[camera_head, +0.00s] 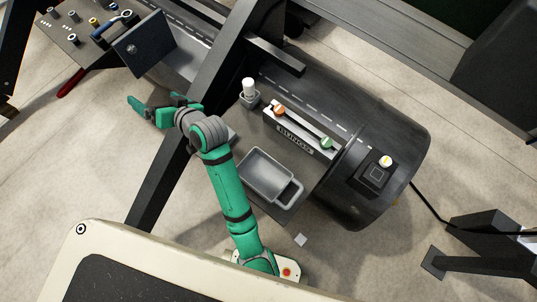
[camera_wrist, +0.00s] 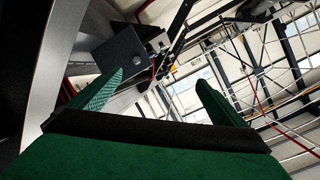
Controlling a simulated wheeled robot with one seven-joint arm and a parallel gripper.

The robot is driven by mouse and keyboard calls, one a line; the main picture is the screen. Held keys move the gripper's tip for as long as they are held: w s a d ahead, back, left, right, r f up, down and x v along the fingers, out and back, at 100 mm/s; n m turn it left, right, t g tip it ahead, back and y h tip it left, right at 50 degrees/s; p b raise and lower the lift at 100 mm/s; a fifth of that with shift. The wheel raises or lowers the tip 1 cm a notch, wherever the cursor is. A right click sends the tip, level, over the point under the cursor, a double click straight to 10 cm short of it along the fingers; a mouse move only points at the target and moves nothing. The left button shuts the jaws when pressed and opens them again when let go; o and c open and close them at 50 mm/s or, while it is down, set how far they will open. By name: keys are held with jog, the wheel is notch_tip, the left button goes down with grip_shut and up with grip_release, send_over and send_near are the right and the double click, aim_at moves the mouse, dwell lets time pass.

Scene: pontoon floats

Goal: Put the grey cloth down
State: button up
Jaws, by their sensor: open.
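My gripper (camera_head: 152,104) is at the left of the dark drum in the head view, past the slanted dark beam. Its fingers are spread and hold nothing. In the wrist view the two green fingertips (camera_wrist: 158,84) stand apart with only background between them. A small flat light-grey square (camera_head: 301,240) lies on the floor below the drum in the head view. It may be the grey cloth, but it is too small to be sure.
A grey tray (camera_head: 265,176) sits beside my arm. A slanted beam (camera_head: 206,91) stands close. A tool board (camera_head: 88,33) is upper left.

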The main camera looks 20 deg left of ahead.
jog(key=s+d+f+m+t+h, duration=0.2)
jog(key=d+f+m+t+h, duration=0.2)
jog(key=d, duration=0.7)
jog(key=s+d+f+m+t+h, duration=0.25)
jog(key=d+f+m+t, duration=0.2)
jog(key=d, duration=0.65)
jog(key=s+d+r+n+h, duration=0.1)
jog(key=s+d+h, duration=0.2)
jog(key=s+d, duration=0.5)
jog(key=s+d+r+n+t+h, duration=0.1)
jog(key=s+d+h, duration=0.3)
jog(key=s+d, duration=0.4)
jog(key=d, duration=0.6)
jog(key=shift+s+r+n, duration=0.15)
jog(key=shift+s+n, duration=0.2)
jog(key=shift+s, duration=0.05)
jog(key=shift+t, duration=0.25)
